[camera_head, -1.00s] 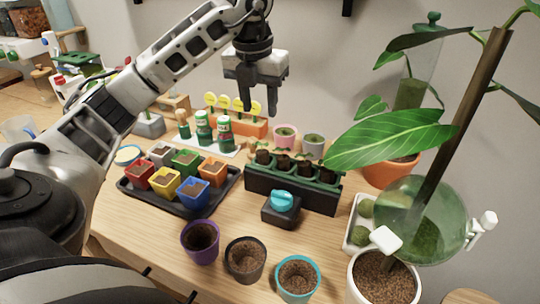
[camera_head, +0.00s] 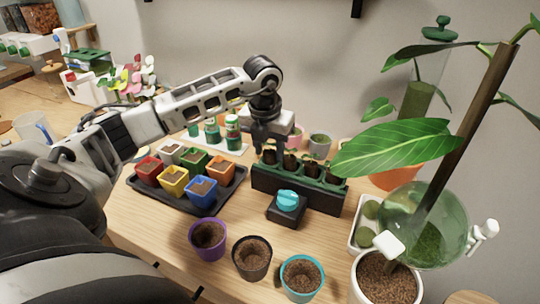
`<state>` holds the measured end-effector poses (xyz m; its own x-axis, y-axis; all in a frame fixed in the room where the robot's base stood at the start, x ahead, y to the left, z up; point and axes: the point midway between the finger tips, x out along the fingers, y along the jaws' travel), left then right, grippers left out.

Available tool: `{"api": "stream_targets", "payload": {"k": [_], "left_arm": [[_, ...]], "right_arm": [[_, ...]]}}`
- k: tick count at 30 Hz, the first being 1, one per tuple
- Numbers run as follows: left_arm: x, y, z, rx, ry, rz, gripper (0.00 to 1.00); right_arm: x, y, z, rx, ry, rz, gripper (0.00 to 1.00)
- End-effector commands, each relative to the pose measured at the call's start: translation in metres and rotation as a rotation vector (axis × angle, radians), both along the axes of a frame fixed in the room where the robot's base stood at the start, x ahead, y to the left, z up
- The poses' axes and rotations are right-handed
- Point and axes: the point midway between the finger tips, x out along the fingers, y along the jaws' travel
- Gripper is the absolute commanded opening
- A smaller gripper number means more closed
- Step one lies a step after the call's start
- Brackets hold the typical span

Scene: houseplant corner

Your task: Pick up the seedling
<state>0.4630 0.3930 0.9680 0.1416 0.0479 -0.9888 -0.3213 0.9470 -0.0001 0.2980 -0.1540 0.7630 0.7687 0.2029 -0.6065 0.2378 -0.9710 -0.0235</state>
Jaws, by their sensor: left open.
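A long black seedling tray (camera_head: 300,192) with green trim stands in the middle of the table. Several dark plugs sit in a row in it, such as the one in the middle (camera_head: 290,163); leaves on them are too small to tell. My left gripper (camera_head: 270,148) points down, open, over the left end of this row, its fingers close to the leftmost plug, which it partly hides. I cannot tell whether the fingers touch it. Nothing shows between the fingers. My right gripper is not in view.
A black tray (camera_head: 192,204) of coloured square pots lies left. A turquoise-topped block (camera_head: 288,203) stands in front of the seedling tray. Purple (camera_head: 208,238), black (camera_head: 252,258) and turquoise (camera_head: 301,277) pots line the front. A big-leaved plant and glass globe (camera_head: 430,228) crowd the right.

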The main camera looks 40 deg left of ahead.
Motion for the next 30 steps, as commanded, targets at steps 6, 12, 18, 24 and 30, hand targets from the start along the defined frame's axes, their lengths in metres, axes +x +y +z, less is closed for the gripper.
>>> {"api": "stream_targets", "payload": {"k": [6, 12, 18, 24, 30], "left_arm": [[0.000, 0.000, 0.000, 0.000, 0.000, -0.001, 0.26], [0.000, 0.000, 0.000, 0.000, 0.000, -0.001, 0.07], [0.000, 0.000, 0.000, 0.000, 0.000, -0.001, 0.06], [0.000, 0.000, 0.003, 0.001, -0.002, 0.000, 0.06], [0.001, 0.000, 0.023, 0.000, -0.005, -0.001, 0.06]], "right_arm": [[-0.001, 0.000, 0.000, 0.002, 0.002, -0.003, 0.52], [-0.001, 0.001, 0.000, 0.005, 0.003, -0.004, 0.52], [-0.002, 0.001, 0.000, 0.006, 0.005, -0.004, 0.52], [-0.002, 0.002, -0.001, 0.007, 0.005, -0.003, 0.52], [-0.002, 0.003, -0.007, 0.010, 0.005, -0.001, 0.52]]}}
